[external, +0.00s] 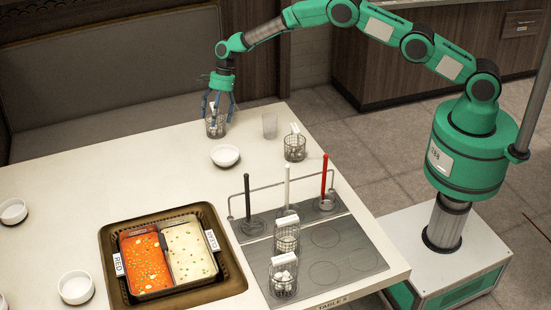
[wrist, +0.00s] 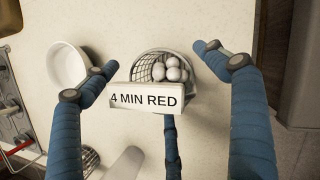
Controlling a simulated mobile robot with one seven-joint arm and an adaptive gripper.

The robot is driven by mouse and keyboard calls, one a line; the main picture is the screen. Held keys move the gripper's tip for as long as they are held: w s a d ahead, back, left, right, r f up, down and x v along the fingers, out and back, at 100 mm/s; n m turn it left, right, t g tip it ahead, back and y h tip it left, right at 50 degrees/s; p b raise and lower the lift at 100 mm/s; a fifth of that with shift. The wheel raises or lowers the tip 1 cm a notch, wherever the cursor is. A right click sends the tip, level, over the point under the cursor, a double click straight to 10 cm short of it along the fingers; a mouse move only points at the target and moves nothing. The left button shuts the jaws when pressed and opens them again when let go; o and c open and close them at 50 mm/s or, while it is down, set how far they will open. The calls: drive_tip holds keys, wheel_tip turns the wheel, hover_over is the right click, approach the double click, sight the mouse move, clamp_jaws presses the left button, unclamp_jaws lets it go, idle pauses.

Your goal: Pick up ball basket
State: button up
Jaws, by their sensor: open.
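A wire ball basket (external: 215,128) stands on the far edge of the white table. In the wrist view the basket (wrist: 148,62) holds several pale balls and carries a white tag reading "4 MIN RED" (wrist: 147,98). My gripper (external: 217,101) is above and around the upper part of this basket, pointing down. In the wrist view my gripper (wrist: 155,58) is open, with blue fingers spread to either side of the basket and a third finger behind the tag. Whether any finger touches the basket is unclear. Other tagged ball baskets (external: 294,152) stand elsewhere.
A rack (external: 290,180) with black, white and red handles and two baskets are on the grey panel. A pot (external: 240,285) holds red and pale soups at front left.

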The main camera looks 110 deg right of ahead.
drive_tip(key=shift+w+a+f, duration=0.1)
drive_tip(key=shift+w+f, duration=0.05)
drive_tip(key=shift+f, duration=0.15)
idle(0.4)
drive_tip(key=c, duration=1.3)
drive_tip(key=shift+r, duration=0.1)
wheel_tip(320, 180, up, 10)
drive_tip(key=shift+f+p, duration=0.1)
drive_tip(key=shift+p, duration=0.7)
